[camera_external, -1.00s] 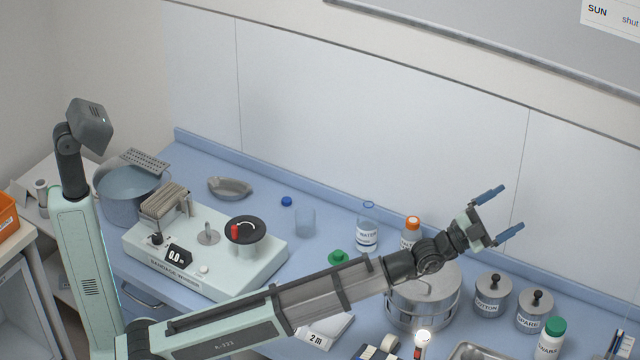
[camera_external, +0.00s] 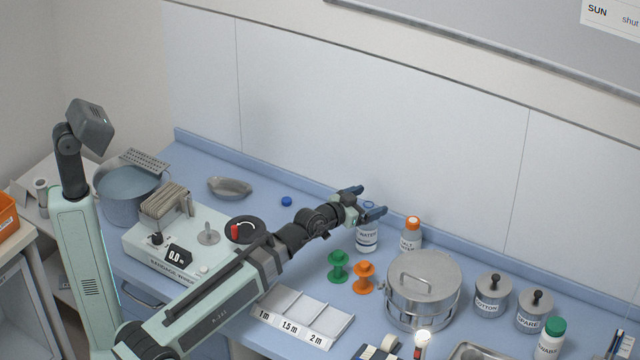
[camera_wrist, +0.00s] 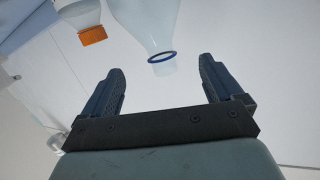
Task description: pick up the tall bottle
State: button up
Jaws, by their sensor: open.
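The tall bottle (camera_external: 367,240), clear with a WATER label, stands upright on the blue counter near the back wall. My gripper (camera_external: 366,201) is open, with its two blue fingers near the bottle's top and hiding part of it. In the wrist view the bottle's open neck with a blue ring (camera_wrist: 161,57) points toward the gap between my fingers (camera_wrist: 161,75). The neck lies beyond the fingertips or level with them; I cannot tell exactly. Nothing is held.
An orange-capped bottle (camera_external: 411,234) stands just right of the tall bottle, also at left in the wrist view (camera_wrist: 92,36). Green (camera_external: 338,267) and orange (camera_external: 363,277) spools stand in front. A steel pot (camera_external: 423,295) is to the right. A blue cap (camera_external: 287,201) lies left.

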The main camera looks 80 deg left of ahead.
aim_at(372, 224)
jog(key=s+f+n+g+h, duration=0.1)
jog(key=s+f+g, duration=0.1)
jog(key=s+f, duration=0.35)
jog(key=shift+d+f+x, duration=0.2)
jog(key=shift+d+x, duration=0.1)
jog(key=shift+x, duration=1.25)
jog(key=shift+d+f+x, duration=0.25)
jog(key=shift+d+x, duration=0.05)
jog(key=shift+x, duration=1.25)
jog(key=shift+d+f+x, duration=0.2)
jog(key=shift+d+x, duration=0.1)
jog(key=shift+x, duration=1.2)
jog(key=shift+w, duration=0.15)
jog(key=c, duration=1.2)
jog(key=shift+r, duration=0.25)
